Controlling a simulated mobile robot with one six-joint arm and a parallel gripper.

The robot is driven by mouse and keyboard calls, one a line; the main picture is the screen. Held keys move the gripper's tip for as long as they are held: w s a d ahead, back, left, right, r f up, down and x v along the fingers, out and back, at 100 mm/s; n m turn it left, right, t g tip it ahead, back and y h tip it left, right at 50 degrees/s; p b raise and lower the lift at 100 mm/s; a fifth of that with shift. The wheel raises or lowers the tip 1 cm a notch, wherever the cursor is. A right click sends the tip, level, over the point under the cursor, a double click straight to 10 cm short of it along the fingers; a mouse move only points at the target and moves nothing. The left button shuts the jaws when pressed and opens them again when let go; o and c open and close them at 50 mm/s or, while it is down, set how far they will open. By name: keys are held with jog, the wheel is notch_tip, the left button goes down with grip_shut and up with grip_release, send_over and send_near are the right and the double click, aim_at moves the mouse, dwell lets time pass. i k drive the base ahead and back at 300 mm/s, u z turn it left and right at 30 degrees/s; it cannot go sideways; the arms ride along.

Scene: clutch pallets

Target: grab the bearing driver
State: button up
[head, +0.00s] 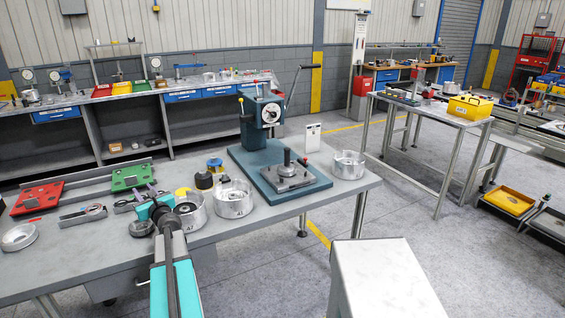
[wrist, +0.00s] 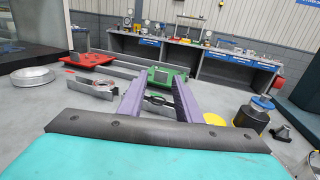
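My gripper (wrist: 160,84) shows in the wrist view as two purple fingers standing apart with nothing gripped between them. Beyond and between the fingers lies a grey holder with a ring-shaped tool (wrist: 157,99), partly hidden. I cannot tell for certain which piece is the bearing driver. In the head view, a black capped piece (head: 204,181) stands behind the silver drums.
Silver drums (head: 234,200) stand close right of my arm. A red plate (head: 38,198) and a green plate (head: 131,175) lie at the back left. The teal press (head: 262,115) rises at the back right. A silver ring (head: 18,238) lies at far left.

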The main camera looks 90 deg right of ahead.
aim_at(286, 165)
jog(key=z, duration=0.5)
jog(key=i, duration=0.65)
jog(key=z, duration=1.05)
jog(key=i, duration=0.8)
jog(key=z, duration=0.55)
